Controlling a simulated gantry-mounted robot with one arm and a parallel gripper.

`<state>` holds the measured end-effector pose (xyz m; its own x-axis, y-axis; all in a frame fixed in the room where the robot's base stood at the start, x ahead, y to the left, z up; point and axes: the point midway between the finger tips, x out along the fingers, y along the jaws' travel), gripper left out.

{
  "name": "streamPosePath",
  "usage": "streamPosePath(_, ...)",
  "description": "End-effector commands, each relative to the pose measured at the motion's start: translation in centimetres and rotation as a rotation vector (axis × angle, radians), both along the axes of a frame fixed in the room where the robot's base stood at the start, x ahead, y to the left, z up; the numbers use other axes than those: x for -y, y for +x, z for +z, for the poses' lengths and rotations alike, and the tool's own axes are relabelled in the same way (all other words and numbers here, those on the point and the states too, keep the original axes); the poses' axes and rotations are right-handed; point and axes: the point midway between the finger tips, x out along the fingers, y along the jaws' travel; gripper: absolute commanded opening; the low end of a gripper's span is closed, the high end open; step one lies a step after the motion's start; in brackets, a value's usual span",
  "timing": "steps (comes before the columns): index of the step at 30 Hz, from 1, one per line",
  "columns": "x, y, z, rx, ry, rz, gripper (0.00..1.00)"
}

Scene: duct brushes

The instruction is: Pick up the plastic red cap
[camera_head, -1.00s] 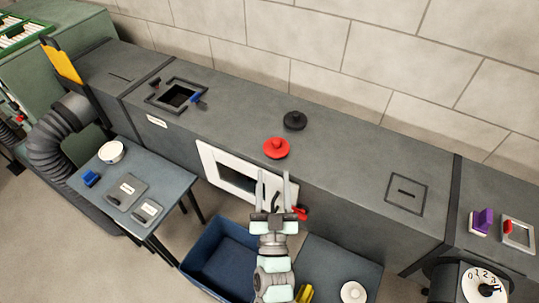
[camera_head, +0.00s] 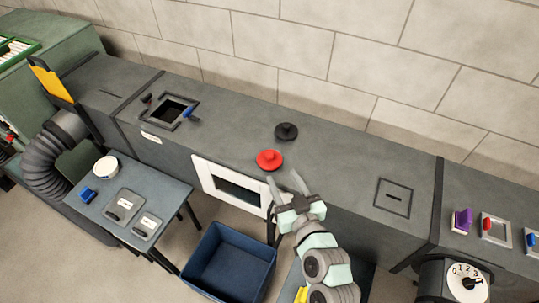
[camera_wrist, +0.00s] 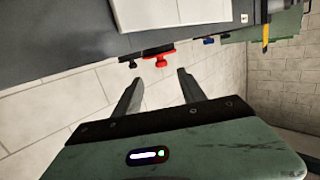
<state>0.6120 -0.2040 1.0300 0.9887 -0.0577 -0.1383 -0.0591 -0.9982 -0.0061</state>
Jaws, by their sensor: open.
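The red cap (camera_head: 269,160) is a round disc with a knob, resting on top of the long grey duct near its front edge. It also shows in the wrist view (camera_wrist: 158,57), beyond the fingertips and roughly between them. My gripper (camera_head: 286,180) is open and empty, just in front of and to the right of the red cap in the head view, apart from it. In the wrist view my gripper (camera_wrist: 160,75) shows both fingers spread with nothing between them.
A similar black cap (camera_head: 286,131) stands just behind the red one. A square opening (camera_head: 174,109) with a blue clip is on the duct to the left. A white-framed window (camera_head: 232,187) is in the duct's front. A blue bin (camera_head: 228,262) stands on the floor below.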

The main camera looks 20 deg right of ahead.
Motion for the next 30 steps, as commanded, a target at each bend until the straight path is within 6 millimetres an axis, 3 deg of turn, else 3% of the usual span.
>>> streamPosePath(2,-0.2,0.3,0.1,-0.011,-0.004,0.015,0.48)
streamPosePath(10,-0.1,4.3,-0.5,-0.011,-0.005,0.018,0.48)
streamPosePath(19,0.0,6.3,-0.7,-0.013,-0.006,0.016,0.48)
streamPosePath(27,0.3,10.1,-0.8,-0.011,-0.003,0.017,0.48)
streamPosePath(30,0.3,10.7,-0.9,-0.012,-0.005,0.015,0.48)
